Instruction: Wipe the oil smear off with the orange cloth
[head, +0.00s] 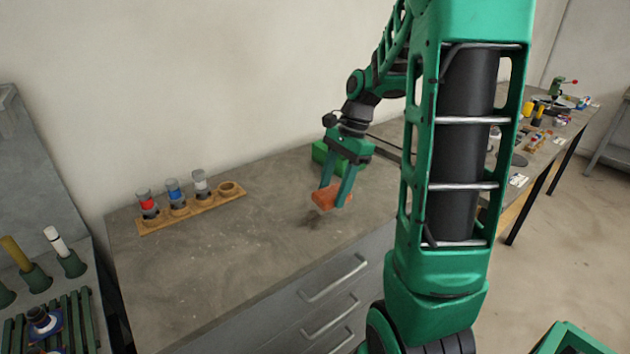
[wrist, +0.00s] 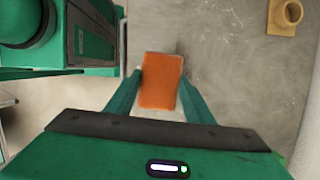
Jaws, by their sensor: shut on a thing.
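My gripper (head: 334,194) is shut on the orange cloth (head: 326,199), a folded block between its two green fingers. In the wrist view the cloth (wrist: 160,82) sits between the fingertips (wrist: 161,88). In the head view the cloth appears just over the grey worktop; I cannot tell whether it touches. The oil smear (head: 311,219) is a dark patch on the worktop, just left of and below the cloth in the head view. In the wrist view a dark mark (wrist: 180,48) shows by the cloth's upper right corner; the cloth may hide part of the smear.
A wooden rack (head: 190,210) with several capped jars stands left on the grey worktop (head: 225,265). A green block (head: 324,154) is behind my gripper. Drawers (head: 335,285) are in the bench front. The worktop between rack and cloth is clear.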

